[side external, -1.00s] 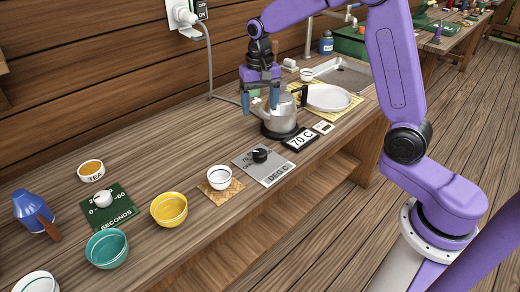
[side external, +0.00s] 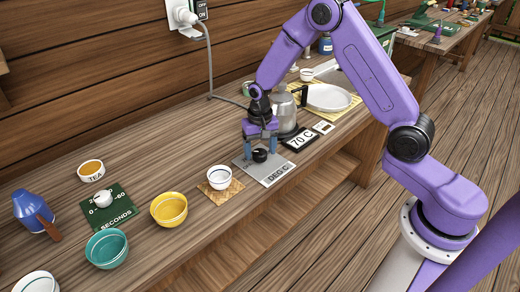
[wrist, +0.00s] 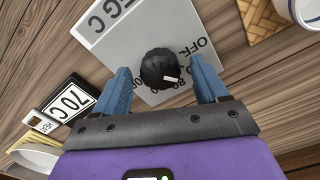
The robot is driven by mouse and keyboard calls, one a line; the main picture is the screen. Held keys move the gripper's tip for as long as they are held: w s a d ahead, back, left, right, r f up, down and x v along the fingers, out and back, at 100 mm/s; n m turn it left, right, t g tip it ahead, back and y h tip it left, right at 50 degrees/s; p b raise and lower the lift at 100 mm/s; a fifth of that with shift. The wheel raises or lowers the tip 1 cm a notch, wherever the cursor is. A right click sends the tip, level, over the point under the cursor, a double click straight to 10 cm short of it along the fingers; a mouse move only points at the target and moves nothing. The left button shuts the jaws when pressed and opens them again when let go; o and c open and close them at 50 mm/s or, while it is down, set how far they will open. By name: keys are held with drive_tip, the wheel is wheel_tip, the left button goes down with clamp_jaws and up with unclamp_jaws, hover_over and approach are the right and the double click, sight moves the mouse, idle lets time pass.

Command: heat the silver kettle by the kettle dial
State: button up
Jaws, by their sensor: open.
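The silver kettle (side external: 284,114) stands on its dark base, partly hidden behind my arm. The kettle dial is a black knob (side external: 260,155) on a grey plate (side external: 272,177) marked DEG C, in front of the kettle. My gripper (side external: 261,150) is open and points down over the knob. In the wrist view the knob (wrist: 160,69) sits between the two blue fingers (wrist: 160,85), with a gap on each side. Its white pointer mark faces the lower right, near the printed numbers and the word OFF. A display (side external: 300,138) beside the plate reads 70 C.
A white bowl (side external: 220,177) on a woven mat stands just left of the plate. A yellow bowl (side external: 168,208), a teal bowl (side external: 106,248) and a green SECONDS dial plate (side external: 122,213) lie further left. A white plate (side external: 328,97) is behind the display.

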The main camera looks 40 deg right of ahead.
drive_tip(key=shift+f, duration=0.15)
drive_tip(key=c, duration=1.1)
drive_tip(key=shift+o, duration=0.2)
drive_tip(key=shift+n, duration=0.4)
drive_tip(key=n, duration=0.3)
drive_tip(key=shift+n, duration=2)
drive_tip(key=o, duration=1.1)
drive_tip(key=shift+c, duration=0.2)
